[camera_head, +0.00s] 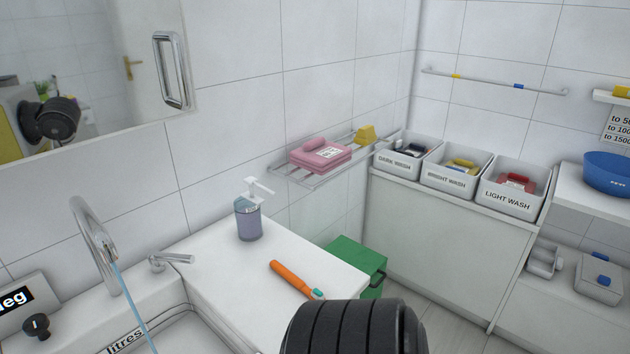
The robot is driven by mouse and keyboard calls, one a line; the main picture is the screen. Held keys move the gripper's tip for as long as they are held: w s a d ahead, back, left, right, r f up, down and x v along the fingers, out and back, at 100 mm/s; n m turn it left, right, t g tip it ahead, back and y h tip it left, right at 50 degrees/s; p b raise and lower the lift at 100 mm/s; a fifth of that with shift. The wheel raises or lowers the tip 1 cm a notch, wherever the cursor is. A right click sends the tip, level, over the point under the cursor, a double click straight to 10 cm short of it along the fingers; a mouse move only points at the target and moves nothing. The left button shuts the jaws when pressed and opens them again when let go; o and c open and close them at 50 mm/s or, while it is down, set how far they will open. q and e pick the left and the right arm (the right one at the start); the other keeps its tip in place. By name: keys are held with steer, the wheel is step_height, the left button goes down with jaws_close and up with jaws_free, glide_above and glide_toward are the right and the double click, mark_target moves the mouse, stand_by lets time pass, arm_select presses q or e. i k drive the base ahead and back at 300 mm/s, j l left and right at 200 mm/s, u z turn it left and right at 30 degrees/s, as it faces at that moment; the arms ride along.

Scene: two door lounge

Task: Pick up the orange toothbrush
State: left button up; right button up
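The orange toothbrush (289,277) lies on the white counter (215,283) beside the sink, near the counter's front right part. Its thick orange handle points up and left, and its teal head end points down and right. A black ribbed part of my own body stands in front at the bottom and comes close to the head end in the picture. Neither my left nor my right gripper can be seen.
A soap pump bottle (248,220) stands behind the toothbrush near the wall. A faucet (99,243) runs water into the sink at left. A green bin (357,262) stands beyond the counter's right edge. A rack (304,178) holds pink towels above.

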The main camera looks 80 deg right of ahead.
mark_target(314, 294)
steer(key=z, duration=2.25)
